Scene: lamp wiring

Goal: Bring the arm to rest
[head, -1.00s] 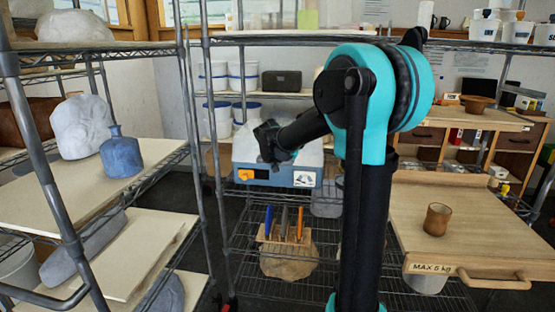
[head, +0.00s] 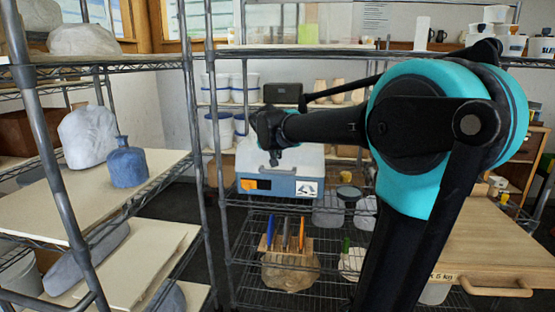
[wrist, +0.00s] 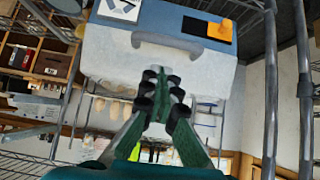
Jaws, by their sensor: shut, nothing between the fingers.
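My arm (head: 420,140) is turquoise and black. It rises from the lower middle of the head view and bends left, with the forearm nearly level. My gripper (head: 274,160) hangs at its end in front of a blue and white box and looks small there. In the wrist view my gripper (wrist: 164,88) has its green and black fingers together, with nothing between them. Behind the fingertips is the box's pale top with a handle; I cannot tell the exact gap.
The blue and white box (head: 275,188) stands on a wire rack. A blue bottle (head: 127,165) and a pale stone-like block (head: 86,137) stand on the left shelf. A wooden board (head: 500,245) is at the right, partly behind my arm. Rack posts (head: 196,150) stand close to the left.

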